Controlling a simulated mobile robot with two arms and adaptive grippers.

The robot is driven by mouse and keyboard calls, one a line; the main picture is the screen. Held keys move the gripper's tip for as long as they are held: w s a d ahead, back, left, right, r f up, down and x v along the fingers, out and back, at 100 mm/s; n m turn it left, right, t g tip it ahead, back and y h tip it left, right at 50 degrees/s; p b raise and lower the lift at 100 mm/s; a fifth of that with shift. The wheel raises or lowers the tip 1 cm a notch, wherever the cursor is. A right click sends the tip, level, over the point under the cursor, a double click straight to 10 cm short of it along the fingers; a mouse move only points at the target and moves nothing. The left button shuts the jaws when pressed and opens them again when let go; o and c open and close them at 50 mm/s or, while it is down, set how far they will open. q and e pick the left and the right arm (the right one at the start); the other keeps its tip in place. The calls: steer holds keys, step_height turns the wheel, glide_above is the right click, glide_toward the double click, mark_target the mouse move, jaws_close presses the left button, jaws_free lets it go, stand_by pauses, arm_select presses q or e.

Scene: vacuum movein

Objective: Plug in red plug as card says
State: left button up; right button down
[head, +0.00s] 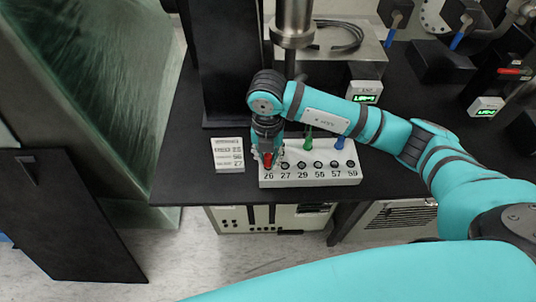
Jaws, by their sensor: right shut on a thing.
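The white socket block (310,180) lies on the black table with a row of holes labelled 26, 27, 29, 55, 57 and 59. My right gripper (267,148) points down at the block's left end and is shut on the red plug (267,160). The red plug is at the hole marked 26; I cannot tell whether it is in the hole or just above it. A green plug (308,143) and a blue plug (340,143) stand upright at the block's back. The white card (228,155) lies left of the block, its small print hard to read. My left gripper is out of view.
A metal box (340,48) with a dark cable stands behind my right forearm. Small devices with green displays (366,92) stand to the right. A black column (225,60) rises behind the card. The table's front edge is close to the block.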

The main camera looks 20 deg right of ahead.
steer(key=shift+f+b, duration=0.5)
steer(key=shift+f, duration=0.15)
steer(key=c, duration=1.1)
jaws_free()
steer(key=shift+r, duration=0.1)
step_height(320, 180, up, 12)
